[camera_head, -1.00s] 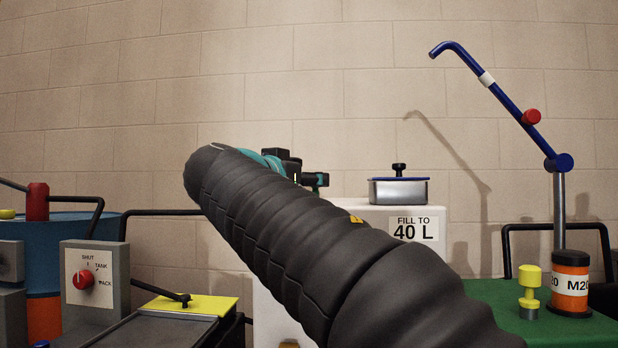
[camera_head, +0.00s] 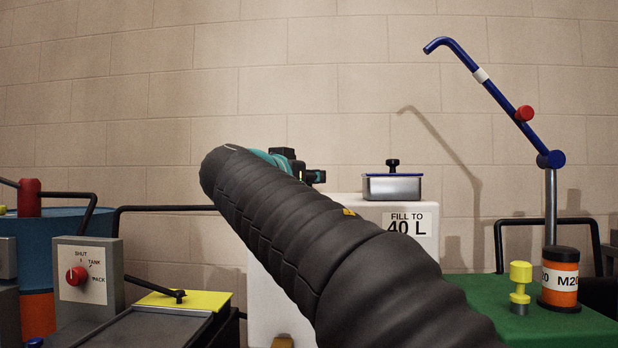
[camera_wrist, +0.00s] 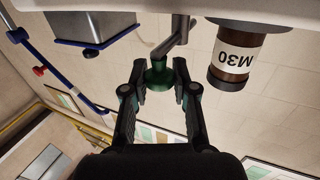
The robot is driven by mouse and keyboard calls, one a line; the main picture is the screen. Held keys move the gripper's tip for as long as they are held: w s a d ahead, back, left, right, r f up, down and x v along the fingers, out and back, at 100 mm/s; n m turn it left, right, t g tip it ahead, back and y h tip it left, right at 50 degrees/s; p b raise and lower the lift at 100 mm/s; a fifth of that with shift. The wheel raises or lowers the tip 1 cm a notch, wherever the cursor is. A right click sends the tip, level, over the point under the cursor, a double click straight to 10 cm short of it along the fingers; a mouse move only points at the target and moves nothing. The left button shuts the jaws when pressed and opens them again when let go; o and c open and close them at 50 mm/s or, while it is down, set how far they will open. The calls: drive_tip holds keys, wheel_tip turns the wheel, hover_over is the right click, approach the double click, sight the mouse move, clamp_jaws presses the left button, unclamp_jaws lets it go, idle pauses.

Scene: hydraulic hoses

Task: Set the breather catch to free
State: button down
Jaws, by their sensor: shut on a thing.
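In the wrist view, my gripper (camera_wrist: 159,77) is shut on a green knob (camera_wrist: 158,72), with one dark finger on either side of it. A grey lever (camera_wrist: 176,38) runs from the knob up to the edge of a pale body (camera_wrist: 140,6). I see no label naming this part as the breather catch, and no marking of its setting. In the head view my arm covers the fingers and the knob. There, the white tank (camera_head: 345,213) with the "FILL TO 40 L" label stands behind my arm.
A lidded steel box (camera_head: 393,187) stands on the tank. A blue pipe (camera_head: 495,88) rises at right above a green bench (camera_head: 480,292). A selector panel (camera_head: 92,300) stands at left.

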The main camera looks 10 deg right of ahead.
drive_tip(key=shift+w+a, duration=0.1)
drive_tip(key=shift+w+a+m+g+h, duration=0.1)
drive_tip(key=shift+a+m+g+h, duration=0.1)
drive_tip(key=shift+m+g+h, duration=0.35)
drive_tip(key=shift+w+a+m+g+h, duration=0.1)
drive_tip(key=shift+a+m+g+h, duration=0.1)
drive_tip(key=shift+m+g+h, duration=0.3)
drive_tip(key=shift+a+m+g+h+p, duration=0.1)
drive_tip(key=shift+m+g+h+p, duration=0.35)
drive_tip(key=shift+g, duration=0.3)
drive_tip(key=c, duration=1)
unclamp_jaws()
drive_tip(key=shift+o, duration=0.2)
drive_tip(key=shift+s+a, duration=0.1)
drive_tip(key=v, duration=1.1)
drive_tip(key=shift+s+a, duration=0.2)
drive_tip(key=shift+a, duration=0.15)
